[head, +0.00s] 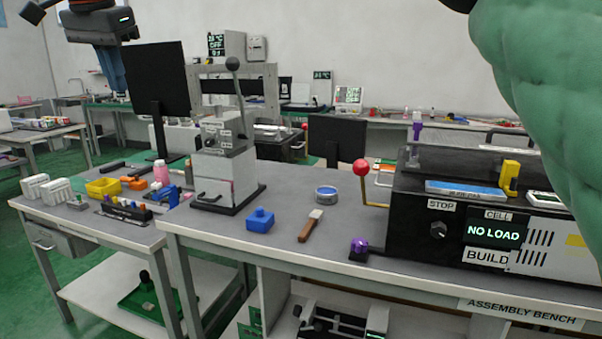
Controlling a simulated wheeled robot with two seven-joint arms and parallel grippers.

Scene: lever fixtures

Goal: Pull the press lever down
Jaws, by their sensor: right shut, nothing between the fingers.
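A grey-white press (224,172) stands on a dark base plate on the bench. Its lever (240,95) stands nearly upright and ends in a dark round knob (233,64). My left gripper is not in view.
A blue block (260,220), a round tin (326,193) and a brown-handled tool (310,226) lie near the press. A black machine (420,222) with a red-knobbed lever (361,168) stands right. A monitor (158,85) stands behind. My green-covered arm blocks the upper right.

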